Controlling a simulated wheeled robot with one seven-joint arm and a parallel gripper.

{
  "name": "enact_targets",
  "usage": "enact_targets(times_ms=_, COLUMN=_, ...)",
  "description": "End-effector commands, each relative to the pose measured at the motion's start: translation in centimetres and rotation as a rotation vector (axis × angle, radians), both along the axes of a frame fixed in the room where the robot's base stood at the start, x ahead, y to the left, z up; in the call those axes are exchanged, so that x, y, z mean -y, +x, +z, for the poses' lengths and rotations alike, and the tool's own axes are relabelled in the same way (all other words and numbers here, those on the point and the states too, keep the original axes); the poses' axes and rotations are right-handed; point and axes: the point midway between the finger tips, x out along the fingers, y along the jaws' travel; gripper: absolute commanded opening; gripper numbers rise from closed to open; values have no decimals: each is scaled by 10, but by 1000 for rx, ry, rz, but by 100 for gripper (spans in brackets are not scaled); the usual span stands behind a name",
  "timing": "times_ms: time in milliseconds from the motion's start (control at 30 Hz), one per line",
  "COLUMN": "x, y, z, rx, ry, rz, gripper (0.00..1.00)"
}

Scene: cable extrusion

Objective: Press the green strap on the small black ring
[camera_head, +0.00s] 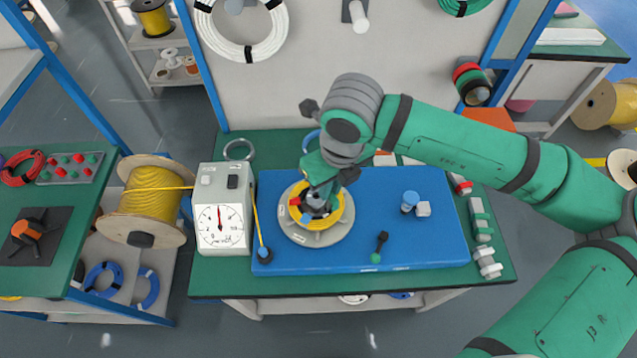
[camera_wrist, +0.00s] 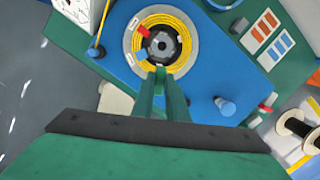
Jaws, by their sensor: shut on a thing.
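My gripper (camera_head: 318,195) reaches down over the yellow cable coil on a grey round reel. In the wrist view its two green fingers (camera_wrist: 160,74) are close together, shut on a small green piece that looks like the green strap; it blends with the fingers. The coil (camera_wrist: 188,57) surrounds a dark ring-shaped hub (camera_wrist: 160,46), just beyond the fingertips. A red piece (camera_wrist: 142,31) and a blue piece (camera_wrist: 140,54) sit on the coil's left side. I cannot tell whether the strap touches anything.
A blue mat (camera_head: 330,255) covers the green bench. A white gauge box (camera_head: 221,215) stands left of the coil. A black tool with a green end (camera_head: 379,245) and a blue-topped peg (camera_head: 409,202) are to the right. The mat's right part has free room.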

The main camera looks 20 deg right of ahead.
Motion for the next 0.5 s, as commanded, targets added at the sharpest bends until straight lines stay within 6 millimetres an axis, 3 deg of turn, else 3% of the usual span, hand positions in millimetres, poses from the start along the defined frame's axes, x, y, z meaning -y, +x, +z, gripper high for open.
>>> enact_targets(times_ms=500, x=3, y=-1, z=-51, rx=-2, ry=3, rz=-6, gripper=0)
